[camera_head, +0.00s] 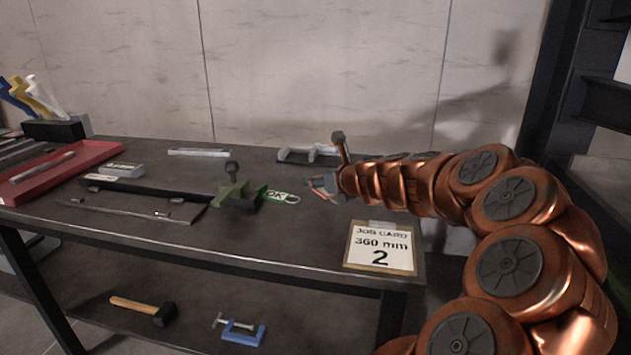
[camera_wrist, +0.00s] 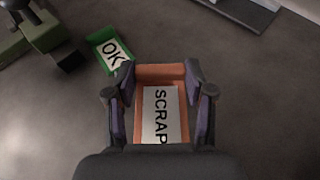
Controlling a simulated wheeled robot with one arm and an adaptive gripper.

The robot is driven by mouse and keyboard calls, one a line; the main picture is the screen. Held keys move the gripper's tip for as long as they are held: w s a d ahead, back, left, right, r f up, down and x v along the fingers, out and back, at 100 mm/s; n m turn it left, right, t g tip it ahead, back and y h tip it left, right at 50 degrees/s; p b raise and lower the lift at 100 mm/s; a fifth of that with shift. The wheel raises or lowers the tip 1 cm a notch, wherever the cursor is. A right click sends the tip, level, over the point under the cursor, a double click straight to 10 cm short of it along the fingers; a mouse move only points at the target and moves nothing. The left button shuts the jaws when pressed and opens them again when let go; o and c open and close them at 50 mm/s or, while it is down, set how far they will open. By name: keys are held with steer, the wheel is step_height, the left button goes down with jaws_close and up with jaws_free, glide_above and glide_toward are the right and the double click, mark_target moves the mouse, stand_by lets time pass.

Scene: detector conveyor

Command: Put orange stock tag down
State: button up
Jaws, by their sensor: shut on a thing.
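The orange stock tag (camera_wrist: 160,109) carries a white label reading SCRAP. In the wrist view it sits between the two fingers of my gripper (camera_wrist: 160,90), which is shut on it. In the head view my gripper (camera_head: 318,185) is over the right part of the dark workbench (camera_head: 150,235), low near its top; I cannot tell whether the tag touches the bench. The tag is hard to make out there.
A green OK tag (camera_head: 281,196) lies left of my gripper, beside a green clamp-like device (camera_head: 234,190); the tag also shows in the wrist view (camera_wrist: 103,45). A job card (camera_head: 380,247) is at the front right edge. A red tray (camera_head: 85,160) is at the left. A metal piece (camera_head: 305,155) lies behind.

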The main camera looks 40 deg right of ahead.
steer(key=w+d, duration=0.1)
steer(key=w, duration=0.1)
steer(key=w+d+b, duration=0.1)
steer(key=w+d, duration=0.1)
steer(key=w, duration=0.1)
steer(key=w+d+f, duration=0.1)
steer(key=w+d, duration=0.1)
steer(key=shift+w+d, duration=0.15)
steer(key=shift+w, duration=0.15)
steer(key=shift+w+d, duration=0.3)
steer(key=shift+w, duration=0.15)
steer(key=shift+f+b, duration=1.05)
steer(key=shift+f, duration=0.7)
steer(key=o, duration=0.9)
steer(key=shift+f, duration=0.15)
steer(key=shift+o, duration=0.2)
